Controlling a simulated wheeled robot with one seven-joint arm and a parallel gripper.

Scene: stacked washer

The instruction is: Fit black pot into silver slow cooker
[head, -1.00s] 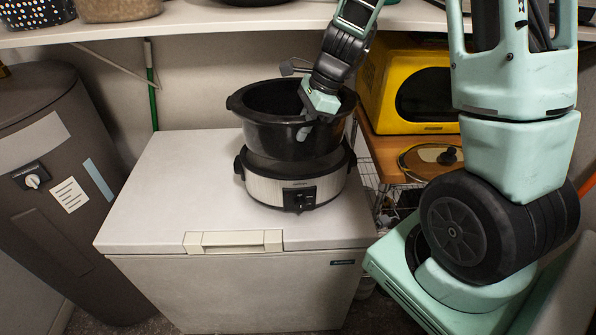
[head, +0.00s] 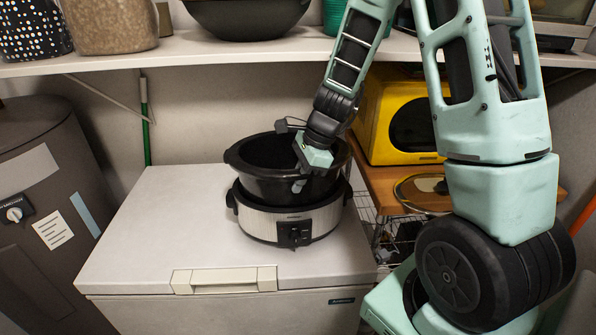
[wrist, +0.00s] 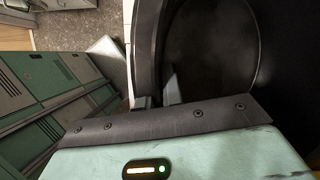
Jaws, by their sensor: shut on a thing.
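The black pot (head: 262,187) sits at the mouth of the silver slow cooker (head: 262,226), with its upper part standing above the cooker's dark rim. It looks slightly tilted, its left rim a little higher. My gripper (head: 302,182) is shut on the front right wall of the pot. In the wrist view the pot (wrist: 215,50) fills the upper right, with its dark inside showing and one fingertip inside the wall. How deep the pot's base sits inside the cooker is hidden.
The cooker stands on a white chest freezer (head: 150,235), clear to its left. A yellow microwave (head: 385,125) and a glass lid (head: 425,192) are on a wooden shelf at right. A white shelf (head: 200,50) with containers runs above. A dark grey tank (head: 40,220) stands at left.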

